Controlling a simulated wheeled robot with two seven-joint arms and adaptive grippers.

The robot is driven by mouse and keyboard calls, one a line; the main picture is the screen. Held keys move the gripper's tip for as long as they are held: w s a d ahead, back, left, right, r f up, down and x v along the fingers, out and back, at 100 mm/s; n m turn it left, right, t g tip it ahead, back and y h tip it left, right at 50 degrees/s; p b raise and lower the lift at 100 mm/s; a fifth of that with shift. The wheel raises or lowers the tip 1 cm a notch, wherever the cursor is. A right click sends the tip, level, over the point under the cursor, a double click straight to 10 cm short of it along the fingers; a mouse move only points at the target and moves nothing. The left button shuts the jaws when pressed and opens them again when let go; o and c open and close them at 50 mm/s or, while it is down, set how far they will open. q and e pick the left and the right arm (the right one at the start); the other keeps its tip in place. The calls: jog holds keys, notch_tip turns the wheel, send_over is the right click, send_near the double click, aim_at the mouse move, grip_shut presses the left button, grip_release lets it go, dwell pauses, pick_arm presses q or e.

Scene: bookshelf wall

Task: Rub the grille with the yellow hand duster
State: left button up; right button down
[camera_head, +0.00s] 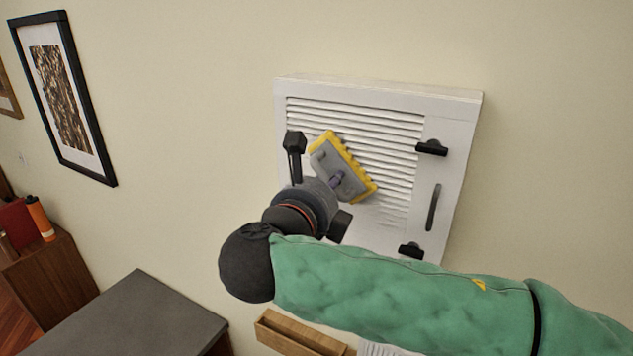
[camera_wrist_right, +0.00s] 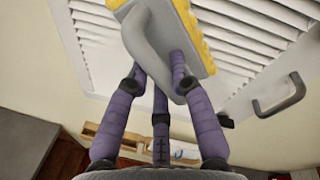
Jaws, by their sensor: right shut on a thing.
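The yellow hand duster (camera_head: 326,152) has a grey back and a yellow rim. It is tilted in front of the white louvred grille (camera_head: 395,135) on the wall. My right gripper (camera_head: 338,180) is shut on the duster's grey handle, and the wrist view shows the purple fingers (camera_wrist_right: 160,80) around that handle. In the wrist view the duster (camera_wrist_right: 205,40) lies over the grille slats (camera_wrist_right: 250,40). I cannot tell whether its yellow side touches the slats. My right arm hides the lower part of the grille. My left gripper is not in view.
The grille panel has black latches (camera_head: 431,147) and a dark handle (camera_head: 433,208) on its right side. A wooden wall tray (camera_head: 290,335) sits below. A dark-topped cabinet (camera_head: 135,315) stands at lower left, and a framed picture (camera_head: 62,95) hangs further left.

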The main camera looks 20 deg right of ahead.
aim_at(357, 183)
jog(key=shift+s+d, duration=0.2)
jog(key=shift+s, duration=0.05)
jog(key=shift+s+d, duration=0.55)
jog(key=shift+s, duration=0.2)
jog(key=shift+s+d, duration=0.55)
jog(key=shift+s, duration=0.15)
jog(key=shift+r, duration=1.55)
jog(key=shift+w+a, duration=0.1)
jog(key=shift+w, duration=0.05)
jog(key=w+a, duration=0.9)
jog(key=w, duration=0.2)
jog(key=shift+w, duration=0.4)
jog(key=shift+a, duration=0.1)
jog(key=v, duration=0.6)
jog(key=shift+w+a+f, duration=0.25)
jog(key=shift+a+f, duration=0.1)
jog(key=shift+f, duration=0.05)
